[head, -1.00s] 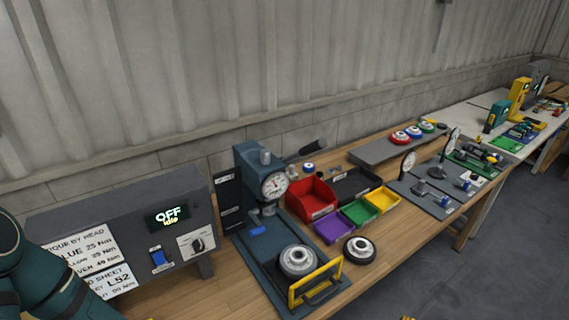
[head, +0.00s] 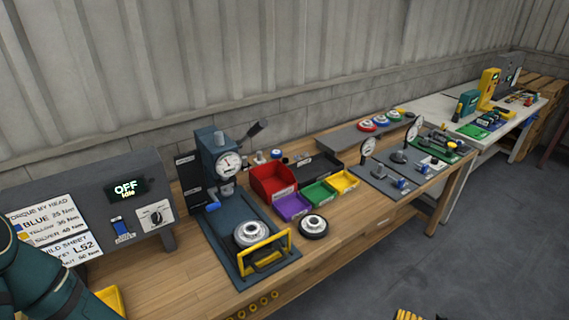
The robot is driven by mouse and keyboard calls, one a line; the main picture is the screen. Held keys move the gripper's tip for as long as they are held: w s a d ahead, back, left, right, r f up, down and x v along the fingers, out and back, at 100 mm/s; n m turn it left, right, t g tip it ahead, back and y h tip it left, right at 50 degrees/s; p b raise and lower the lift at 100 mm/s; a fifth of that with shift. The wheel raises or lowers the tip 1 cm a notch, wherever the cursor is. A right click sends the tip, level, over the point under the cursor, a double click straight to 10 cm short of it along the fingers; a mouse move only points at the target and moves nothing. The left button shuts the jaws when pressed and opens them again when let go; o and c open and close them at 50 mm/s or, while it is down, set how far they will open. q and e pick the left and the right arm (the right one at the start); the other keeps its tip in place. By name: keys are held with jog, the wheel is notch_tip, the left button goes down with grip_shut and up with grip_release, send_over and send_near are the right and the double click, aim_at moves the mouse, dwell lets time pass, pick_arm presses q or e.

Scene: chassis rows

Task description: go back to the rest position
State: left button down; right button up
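Neither of my grippers shows in the head view. Only a dark teal arm link of mine (head: 45,270) shows at the lower left, in front of the wooden bench (head: 165,280). It hides part of the sign sheets and of a yellow object (head: 110,297) beside it. The press (head: 222,160) with its dial stands on the bench with its lever up. A round metal part (head: 250,233) sits on the press base behind a yellow guard frame (head: 266,250). A dark wheel-like part (head: 314,227) lies on the bench to the right.
A grey control box (head: 90,180) reads "OFF Idle". Red (head: 272,182), purple (head: 291,207), green (head: 319,193) and yellow (head: 344,181) bins stand right of the press. Dial gauges stand on a grey plate (head: 385,182). A white table (head: 450,108) stands beyond.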

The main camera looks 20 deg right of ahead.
pick_arm(q)
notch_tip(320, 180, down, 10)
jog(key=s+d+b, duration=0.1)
jog(key=b, duration=0.8)
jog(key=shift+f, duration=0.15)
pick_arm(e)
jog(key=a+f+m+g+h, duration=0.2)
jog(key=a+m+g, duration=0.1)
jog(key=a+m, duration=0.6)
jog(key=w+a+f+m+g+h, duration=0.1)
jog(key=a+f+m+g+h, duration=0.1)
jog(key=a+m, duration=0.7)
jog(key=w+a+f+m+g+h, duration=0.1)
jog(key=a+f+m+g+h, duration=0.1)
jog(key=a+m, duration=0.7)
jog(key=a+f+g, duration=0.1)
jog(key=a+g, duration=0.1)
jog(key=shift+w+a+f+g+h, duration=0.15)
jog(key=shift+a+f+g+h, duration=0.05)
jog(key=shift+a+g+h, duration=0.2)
